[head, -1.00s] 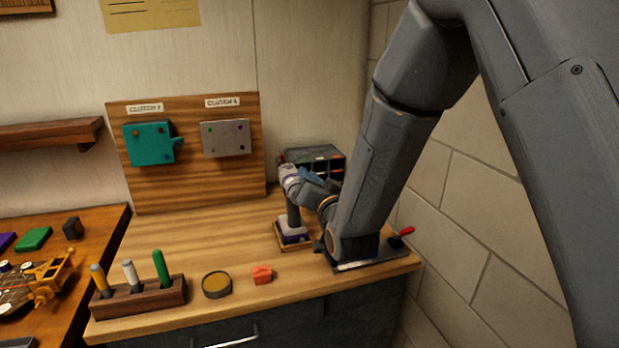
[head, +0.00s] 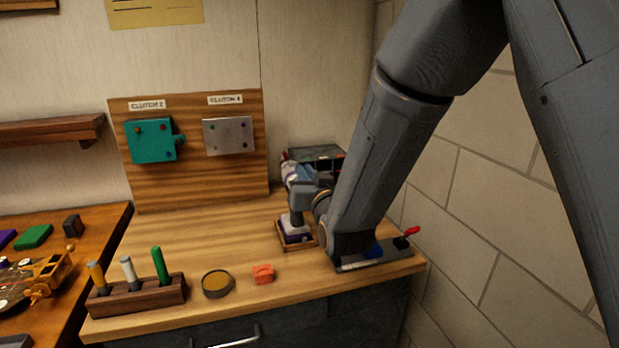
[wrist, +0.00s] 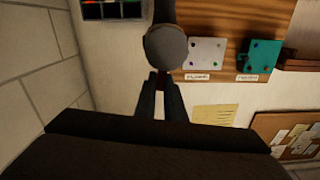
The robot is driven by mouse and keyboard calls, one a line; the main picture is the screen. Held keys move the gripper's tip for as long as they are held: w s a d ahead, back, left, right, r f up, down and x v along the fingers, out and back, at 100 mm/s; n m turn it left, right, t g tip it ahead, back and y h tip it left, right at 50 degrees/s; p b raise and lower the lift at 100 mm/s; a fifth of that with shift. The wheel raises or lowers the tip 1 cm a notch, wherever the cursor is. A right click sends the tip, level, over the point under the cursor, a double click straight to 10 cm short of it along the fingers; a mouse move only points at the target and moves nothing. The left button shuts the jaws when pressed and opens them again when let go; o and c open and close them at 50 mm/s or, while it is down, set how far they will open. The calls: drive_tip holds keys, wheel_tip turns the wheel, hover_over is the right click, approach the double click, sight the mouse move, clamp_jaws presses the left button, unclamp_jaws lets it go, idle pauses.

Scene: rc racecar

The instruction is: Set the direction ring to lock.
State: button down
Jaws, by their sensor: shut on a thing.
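A grey upright tool (head: 296,217) stands in a small square wooden tray with a white and purple base, on the right part of the bench. Its upper part, with a pale band (head: 290,174), is partly covered by my gripper (head: 307,180). In the wrist view, the round grey end (wrist: 166,46) of the tool is just ahead of my gripper (wrist: 162,80), whose two dark fingers are close together against it. The gripper is shut on the tool. I cannot make out the direction ring's marks or its setting.
A dark compartment box (head: 325,157) stands behind the gripper. A marker block (head: 140,296), a round tin (head: 217,284) and an orange piece (head: 263,274) line the front. The middle is clear.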

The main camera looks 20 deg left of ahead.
drive_tip(key=shift+s+a+n+b, duration=0.25)
drive_tip(key=shift+a+n+b, duration=0.1)
drive_tip(key=shift+n, duration=0.45)
drive_tip(key=c, duration=1.8)
unclamp_jaws()
drive_tip(key=shift+c, duration=0.2)
drive_tip(key=b+v, duration=0.2)
drive_tip(key=v, duration=0.5)
drive_tip(key=shift+s+d, duration=0.2)
drive_tip(key=shift+s, duration=0.15)
